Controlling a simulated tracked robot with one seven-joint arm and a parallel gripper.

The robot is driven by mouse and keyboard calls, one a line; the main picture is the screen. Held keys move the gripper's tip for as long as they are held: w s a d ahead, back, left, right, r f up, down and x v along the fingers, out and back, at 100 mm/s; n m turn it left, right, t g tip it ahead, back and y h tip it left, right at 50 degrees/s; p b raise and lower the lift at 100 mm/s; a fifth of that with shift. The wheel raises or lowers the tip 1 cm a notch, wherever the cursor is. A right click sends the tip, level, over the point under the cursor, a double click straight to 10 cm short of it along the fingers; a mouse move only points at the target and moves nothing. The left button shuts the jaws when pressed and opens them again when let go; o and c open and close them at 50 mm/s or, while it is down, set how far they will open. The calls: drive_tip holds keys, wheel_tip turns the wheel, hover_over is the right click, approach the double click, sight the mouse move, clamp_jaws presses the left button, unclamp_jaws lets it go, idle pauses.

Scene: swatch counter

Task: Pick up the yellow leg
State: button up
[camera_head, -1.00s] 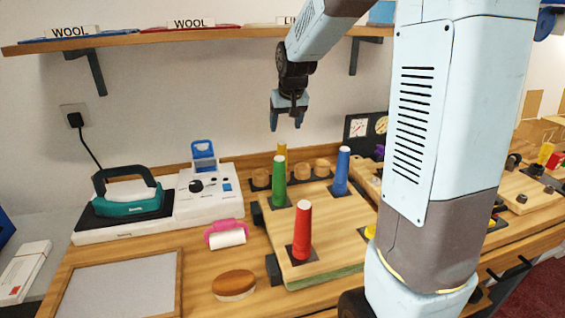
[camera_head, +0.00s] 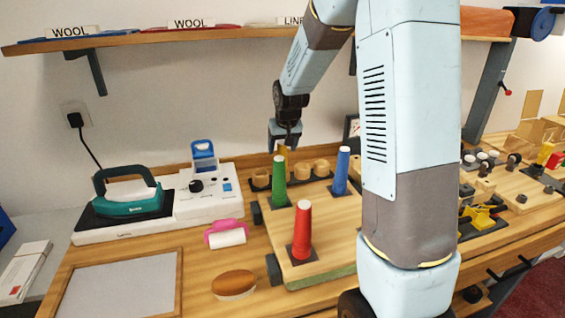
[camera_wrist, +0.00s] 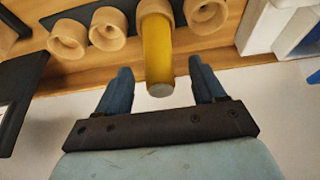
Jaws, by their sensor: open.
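The yellow leg (camera_wrist: 158,52) stands out of a round wooden ring in the wrist view, its pale end between my gripper's two blue fingers. My gripper (camera_wrist: 158,88) is open, with a gap on each side of the leg. In the head view, my gripper (camera_head: 285,148) is at the back of the wooden board, over the yellow leg (camera_head: 284,153), which is mostly hidden behind the green leg and the fingers. The green leg (camera_head: 279,185), blue leg (camera_head: 341,172) and red leg (camera_head: 302,230) stand upright on the board (camera_head: 330,225).
Several wooden rings (camera_wrist: 108,28) sit in a row beside the yellow leg. An iron (camera_head: 130,195) and a white device (camera_head: 205,190) stand to the left. A pink-handled roller (camera_head: 226,234) and a brush (camera_head: 234,283) lie in front. A shelf (camera_head: 130,37) runs above.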

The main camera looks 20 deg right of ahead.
sight(282, 152)
drive_tip(key=x, duration=0.3)
drive_tip(key=shift+w+f, duration=0.1)
drive_tip(key=shift+f, duration=0.2)
drive_tip(key=c, duration=1.2)
